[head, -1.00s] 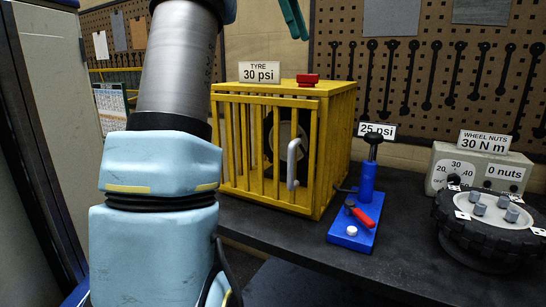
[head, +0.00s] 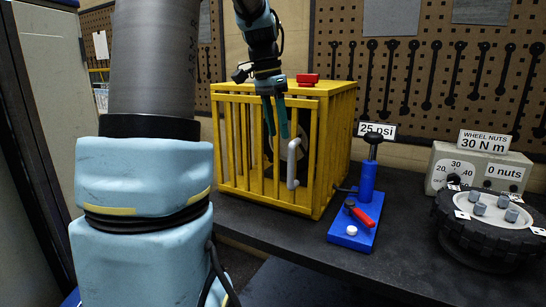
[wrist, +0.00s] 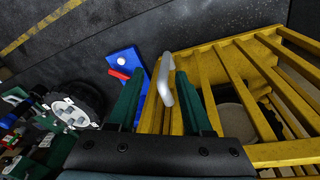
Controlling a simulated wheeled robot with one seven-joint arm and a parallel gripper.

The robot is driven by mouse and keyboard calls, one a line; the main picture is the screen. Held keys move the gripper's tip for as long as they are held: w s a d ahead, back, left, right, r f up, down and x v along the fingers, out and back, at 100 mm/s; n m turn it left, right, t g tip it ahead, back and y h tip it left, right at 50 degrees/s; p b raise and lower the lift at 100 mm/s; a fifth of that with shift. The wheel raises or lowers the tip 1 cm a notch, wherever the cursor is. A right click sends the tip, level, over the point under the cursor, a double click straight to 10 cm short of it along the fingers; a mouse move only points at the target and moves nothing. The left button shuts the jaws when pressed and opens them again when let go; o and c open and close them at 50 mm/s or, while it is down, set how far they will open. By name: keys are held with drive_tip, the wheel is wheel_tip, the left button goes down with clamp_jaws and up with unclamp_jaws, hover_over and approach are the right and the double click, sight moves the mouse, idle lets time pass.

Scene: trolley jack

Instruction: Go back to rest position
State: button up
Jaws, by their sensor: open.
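My gripper (head: 277,134) is in the head view, pointing down in front of the upper part of the yellow barred cage (head: 330,150). Its two green fingers are apart with nothing gripped. In the wrist view my gripper (wrist: 160,74) shows both fingers spread, with the pale door handle (wrist: 165,85) appearing between and beyond them. In the head view the handle (head: 293,163) is lower and to the right of the fingertips. The cage's barred door looks shut. A dark tyre is partly visible behind the bars.
A red block (head: 308,79) sits on the cage top. A blue pump (head: 366,185) with a red lever (head: 361,215) stands right of the cage. A grey torque box (head: 480,168) and a wheel (head: 490,222) with nuts are further right.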

drive_tip(key=s+a+f+n+y, duration=0.1)
drive_tip(key=s+a+f+n, duration=0.3)
drive_tip(key=s+f, duration=0.4)
drive_tip(key=s+a+f+n+t, duration=0.1)
drive_tip(key=s+a+f+n, duration=0.2)
drive_tip(key=s+f+n, duration=0.2)
wheel_tip(320, 180, down, 5)
drive_tip(key=s, duration=0.2)
drive_tip(key=shift+s+a+n+t+y, duration=0.3)
drive_tip(key=shift+s+a+y, duration=0.05)
drive_tip(key=shift+y, duration=0.05)
drive_tip(key=shift+r, duration=0.1)
